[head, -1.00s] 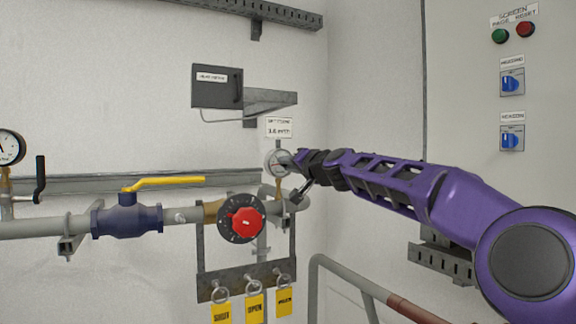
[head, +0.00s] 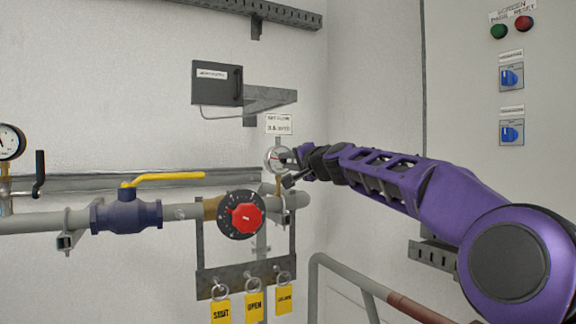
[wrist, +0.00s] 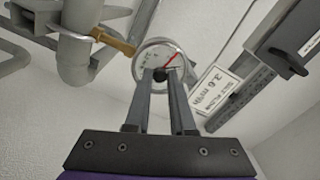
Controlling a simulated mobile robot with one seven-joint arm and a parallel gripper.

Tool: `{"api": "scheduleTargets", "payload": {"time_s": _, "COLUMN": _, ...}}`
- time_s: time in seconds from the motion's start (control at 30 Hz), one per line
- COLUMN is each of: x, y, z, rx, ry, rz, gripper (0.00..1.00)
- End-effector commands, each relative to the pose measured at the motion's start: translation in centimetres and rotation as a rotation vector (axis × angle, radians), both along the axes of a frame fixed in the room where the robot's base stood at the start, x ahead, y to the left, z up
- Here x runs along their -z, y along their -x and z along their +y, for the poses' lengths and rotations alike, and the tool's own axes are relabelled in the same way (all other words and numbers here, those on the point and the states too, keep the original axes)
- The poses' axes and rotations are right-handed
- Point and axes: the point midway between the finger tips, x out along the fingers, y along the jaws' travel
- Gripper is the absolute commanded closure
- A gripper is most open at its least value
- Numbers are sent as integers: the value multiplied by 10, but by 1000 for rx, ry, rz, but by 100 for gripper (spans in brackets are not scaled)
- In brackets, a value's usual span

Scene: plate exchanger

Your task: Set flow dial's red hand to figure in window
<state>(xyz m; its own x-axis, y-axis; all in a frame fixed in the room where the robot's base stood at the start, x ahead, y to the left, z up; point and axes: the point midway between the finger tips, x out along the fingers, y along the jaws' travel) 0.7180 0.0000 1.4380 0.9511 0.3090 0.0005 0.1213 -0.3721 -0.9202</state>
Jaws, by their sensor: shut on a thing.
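The flow dial (wrist: 152,48) is a round white-faced gauge with a metal rim on the pipework; it also shows in the head view (head: 271,158). Its red hand (wrist: 171,58) slants up and right from the hub in the wrist view. My gripper (wrist: 161,76) is shut on the small black knob (wrist: 159,73) at the dial's centre. The fingers hide the lower part of the face, and the scale figures are too small to read. The figure card (wrist: 214,88) beside the dial reads 3.6 m³/h; it hangs above the dial in the head view (head: 278,124).
A black dial with a red knob (head: 246,218) sits in front of the pipe, left of my arm. A yellow-handled valve (head: 128,215) is farther left. Yellow tags (head: 254,305) hang below. A grey rail (head: 345,278) stands under my arm.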

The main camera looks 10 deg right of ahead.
Motion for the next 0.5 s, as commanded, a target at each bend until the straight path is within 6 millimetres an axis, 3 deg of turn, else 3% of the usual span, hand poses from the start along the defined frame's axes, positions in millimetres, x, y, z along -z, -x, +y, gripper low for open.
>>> {"api": "scheduleTargets", "payload": {"time_s": 0.5, "x": -1, "y": 0, "z": 1, "rx": -2, "ry": -436, "rz": 143, "gripper": 100}}
